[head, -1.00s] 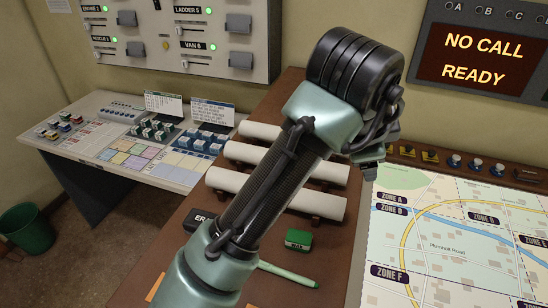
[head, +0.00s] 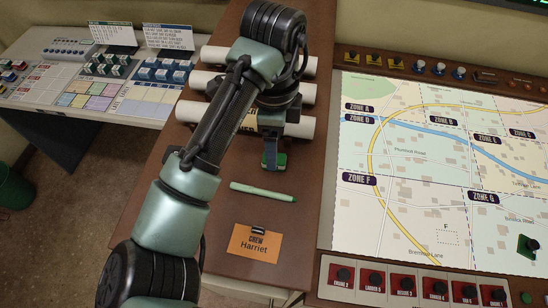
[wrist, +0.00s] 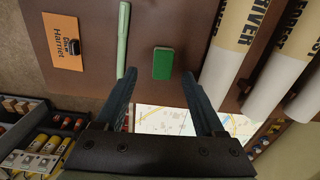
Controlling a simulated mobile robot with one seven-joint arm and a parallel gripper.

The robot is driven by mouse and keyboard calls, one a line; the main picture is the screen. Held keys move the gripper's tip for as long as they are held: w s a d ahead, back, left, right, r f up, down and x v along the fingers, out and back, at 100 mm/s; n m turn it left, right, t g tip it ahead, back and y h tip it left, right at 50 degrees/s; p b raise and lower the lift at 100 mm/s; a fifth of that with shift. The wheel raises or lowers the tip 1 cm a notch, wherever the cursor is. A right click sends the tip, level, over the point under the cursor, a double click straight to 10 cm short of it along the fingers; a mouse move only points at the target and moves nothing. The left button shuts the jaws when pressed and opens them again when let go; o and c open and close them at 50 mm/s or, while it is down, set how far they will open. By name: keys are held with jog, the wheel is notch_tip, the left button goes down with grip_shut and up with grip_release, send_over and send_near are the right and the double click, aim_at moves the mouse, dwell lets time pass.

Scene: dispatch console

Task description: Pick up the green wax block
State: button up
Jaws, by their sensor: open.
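The green wax block (head: 282,159) lies on the brown desk, above the green marker in the head view, and is partly hidden by my gripper (head: 270,155). In the wrist view the whole top of the block (wrist: 163,64) shows, with its long side running away from the camera. My gripper (wrist: 158,80) is open there, with one blue-grey finger to each side of the block's line. Nothing is between the fingers that I can see as held. I cannot tell the height of the fingertips above the desk.
A green marker (head: 263,192) lies close to the block. An orange crew card (head: 252,245) reading Harriet is nearer. White paper rolls (head: 300,124) lie just behind my gripper. A zone map (head: 400,210) fills the right. Desk between marker and card is clear.

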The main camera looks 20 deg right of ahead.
jog(key=shift+w+d+f+p, duration=0.1)
jog(key=shift+f+p, duration=0.6)
jog(key=shift+f, duration=0.6)
jog(key=shift+w+f+p, duration=0.1)
jog(key=shift+f+p, duration=0.6)
jog(key=shift+f, duration=0.6)
grip_shut()
